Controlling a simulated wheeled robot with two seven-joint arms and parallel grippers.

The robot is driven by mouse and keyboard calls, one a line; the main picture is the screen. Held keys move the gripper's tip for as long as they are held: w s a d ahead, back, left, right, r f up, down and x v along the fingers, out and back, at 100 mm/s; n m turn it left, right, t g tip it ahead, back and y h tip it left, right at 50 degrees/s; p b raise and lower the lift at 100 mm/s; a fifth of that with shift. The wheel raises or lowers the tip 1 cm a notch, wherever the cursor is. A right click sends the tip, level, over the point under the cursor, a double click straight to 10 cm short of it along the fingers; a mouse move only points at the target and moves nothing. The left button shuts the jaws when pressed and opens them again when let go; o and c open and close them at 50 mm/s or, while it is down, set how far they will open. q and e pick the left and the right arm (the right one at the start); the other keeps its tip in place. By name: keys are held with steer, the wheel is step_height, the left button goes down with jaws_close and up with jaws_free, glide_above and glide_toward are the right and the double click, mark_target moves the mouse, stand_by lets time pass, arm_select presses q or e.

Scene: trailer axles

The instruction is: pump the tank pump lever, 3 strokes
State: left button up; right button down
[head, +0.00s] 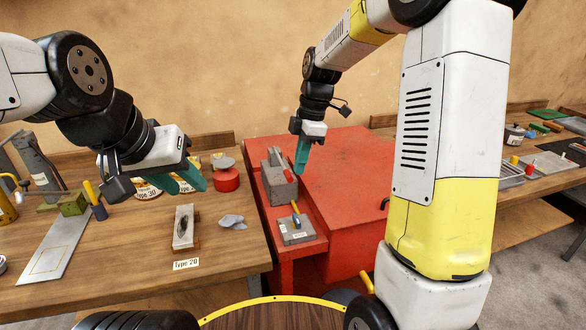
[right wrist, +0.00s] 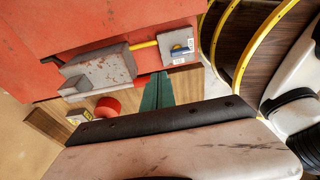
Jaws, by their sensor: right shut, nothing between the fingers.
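A grey metal tank block (head: 280,187) stands on the red bench, with lighter bars along its top. In the right wrist view the worn grey block (right wrist: 100,72) has a yellow rod (right wrist: 145,44) at one end and a dark piece at the other. I cannot tell for sure which part is the pump lever. My right gripper (head: 301,160) is shut and empty, just above and right of the block. Its teal fingers (right wrist: 157,88) show beside the block, apart from the rod. My left gripper (head: 182,184) is open and empty above the wooden table.
A small grey plate (head: 297,230) with a blue lever sits in front of the block. A red can (head: 227,180), a wooden-based block (head: 184,228) and a grey lump (head: 232,222) are on the wooden table. The red top (head: 345,165) to the right is clear.

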steer(key=r, duration=0.1)
steer(key=s+d+r, duration=0.1)
steer(key=r, duration=0.3)
steer(key=shift+s+d+r, duration=0.1)
steer(key=shift+s+d, duration=0.2)
steer(key=shift+d, duration=0.05)
steer(key=shift+a, duration=0.1)
step_height(320, 180, up, 7)
steer(key=h, duration=0.4)
glide_above(288, 173)
steer(key=a, duration=0.3)
steer(key=shift+s+a+t, duration=0.2)
steer(key=shift+s+t, duration=0.15)
steer(key=shift+t, duration=0.05)
steer(key=d+f, duration=0.1)
steer(key=f, duration=0.8)
steer(key=d+f, duration=0.1)
steer(key=f, duration=0.3)
steer(key=shift+w+d+f, duration=0.25)
steer(key=shift+d+f, duration=0.1)
